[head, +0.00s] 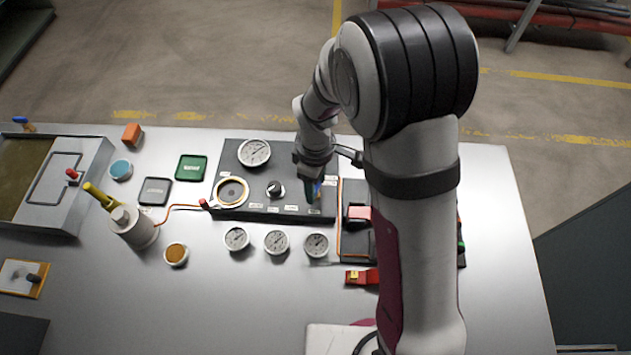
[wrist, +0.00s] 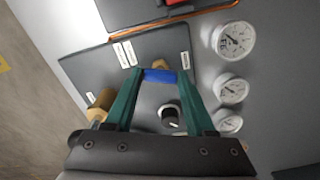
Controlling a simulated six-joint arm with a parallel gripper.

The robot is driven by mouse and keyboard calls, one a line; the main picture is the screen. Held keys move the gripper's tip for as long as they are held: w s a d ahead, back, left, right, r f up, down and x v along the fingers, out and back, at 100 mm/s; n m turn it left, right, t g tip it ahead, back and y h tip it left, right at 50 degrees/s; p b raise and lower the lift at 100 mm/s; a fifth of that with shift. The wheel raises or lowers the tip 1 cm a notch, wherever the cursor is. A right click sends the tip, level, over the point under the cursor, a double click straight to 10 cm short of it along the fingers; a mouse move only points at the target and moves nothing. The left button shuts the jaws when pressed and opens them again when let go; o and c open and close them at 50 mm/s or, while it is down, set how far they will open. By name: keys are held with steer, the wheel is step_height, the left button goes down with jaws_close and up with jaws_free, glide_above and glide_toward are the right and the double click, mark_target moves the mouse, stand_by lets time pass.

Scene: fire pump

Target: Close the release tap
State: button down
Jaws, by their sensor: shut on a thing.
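The release tap has a blue handle (wrist: 160,76), with a bit of its brass body (wrist: 161,63) showing behind it on the black panel (wrist: 82,67). My gripper (wrist: 158,78) has its green fingers shut on the blue handle, one fingertip at each end. In the head view my gripper (head: 313,190) is at the right part of the panel (head: 280,212). There a sliver of blue shows beside the fingers, and the rest of the tap is hidden. The handle's exact angle is hard to tell.
A black knob (head: 275,189), a brass-ringed port (head: 231,192) and a large gauge (head: 254,152) lie left of my gripper. Several small gauges (head: 276,242) sit in front. A second panel with a red part (head: 358,213) is close on the right.

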steer(key=m, duration=1.4)
stand_by(0.5)
steer(key=shift+c, duration=1.2)
jaws_free()
steer(key=shift+r, duration=0.1)
step_height(320, 180, up, 16)
